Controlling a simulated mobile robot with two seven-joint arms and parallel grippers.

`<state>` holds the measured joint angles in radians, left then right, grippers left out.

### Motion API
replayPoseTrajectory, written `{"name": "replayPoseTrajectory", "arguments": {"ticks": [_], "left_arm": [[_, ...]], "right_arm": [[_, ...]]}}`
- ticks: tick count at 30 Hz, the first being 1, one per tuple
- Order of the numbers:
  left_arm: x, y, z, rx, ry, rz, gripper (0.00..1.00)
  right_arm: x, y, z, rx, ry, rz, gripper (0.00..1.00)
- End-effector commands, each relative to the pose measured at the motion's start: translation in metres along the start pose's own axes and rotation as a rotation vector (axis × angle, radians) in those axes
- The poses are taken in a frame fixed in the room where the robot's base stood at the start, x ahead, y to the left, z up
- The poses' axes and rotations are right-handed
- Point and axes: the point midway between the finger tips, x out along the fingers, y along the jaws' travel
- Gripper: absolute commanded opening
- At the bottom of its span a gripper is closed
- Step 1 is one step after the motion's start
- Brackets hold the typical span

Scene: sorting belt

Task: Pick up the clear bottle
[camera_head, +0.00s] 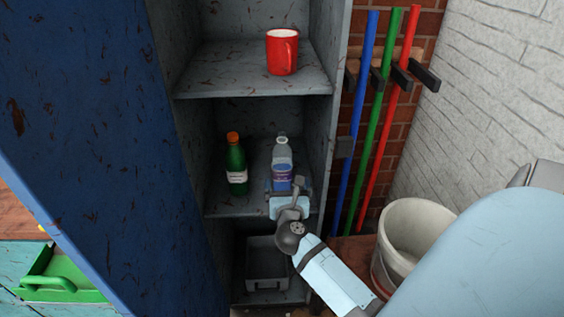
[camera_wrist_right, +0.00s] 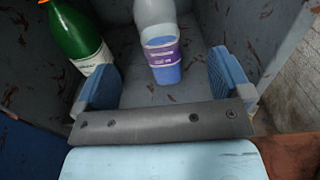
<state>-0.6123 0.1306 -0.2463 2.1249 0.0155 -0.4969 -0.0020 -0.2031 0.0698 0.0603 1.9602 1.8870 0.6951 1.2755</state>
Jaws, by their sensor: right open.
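The clear bottle (camera_head: 282,158) has a purple label and blue contents and stands upright on the middle shelf of the grey cabinet. It also shows in the right wrist view (camera_wrist_right: 160,48), ahead of and between the two blue finger pads. My right gripper (camera_head: 287,188) is open, just in front of the bottle's lower part, and holds nothing. In the right wrist view the open jaws (camera_wrist_right: 165,80) are spread on either side of the bottle's line, with shelf visible between. The bottle's base is partly hidden by the gripper in the head view. My left gripper is not in view.
A green bottle (camera_head: 236,165) with an orange cap stands left of the clear bottle. The cabinet walls (camera_head: 318,130) flank the shelf. A red mug (camera_head: 282,52) is above and a grey bin (camera_head: 266,268) below. A white bucket (camera_head: 408,235) stands at right.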

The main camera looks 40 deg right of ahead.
Motion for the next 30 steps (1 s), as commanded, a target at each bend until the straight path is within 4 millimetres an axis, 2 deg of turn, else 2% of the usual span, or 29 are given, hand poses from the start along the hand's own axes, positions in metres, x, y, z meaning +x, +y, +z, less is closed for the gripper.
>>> {"name": "replayPoseTrajectory", "arguments": {"ticks": [3, 9, 17, 24, 30], "left_arm": [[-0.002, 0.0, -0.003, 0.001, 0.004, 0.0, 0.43], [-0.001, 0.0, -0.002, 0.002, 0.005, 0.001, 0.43], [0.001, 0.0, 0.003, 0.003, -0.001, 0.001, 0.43], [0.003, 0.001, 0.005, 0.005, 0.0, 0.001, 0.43], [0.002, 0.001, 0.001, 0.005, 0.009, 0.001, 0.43]], "right_arm": [[0.025, 0.0, 0.002, -0.002, -0.003, 0.0, 0.96], [0.061, 0.001, 0.001, -0.004, -0.003, 0.002, 0.96], [0.081, 0.002, 0.002, -0.004, -0.003, 0.002, 0.96], [0.116, 0.006, 0.002, -0.007, -0.004, 0.002, 0.96], [0.128, 0.006, 0.002, -0.005, -0.001, 0.002, 0.96]]}}
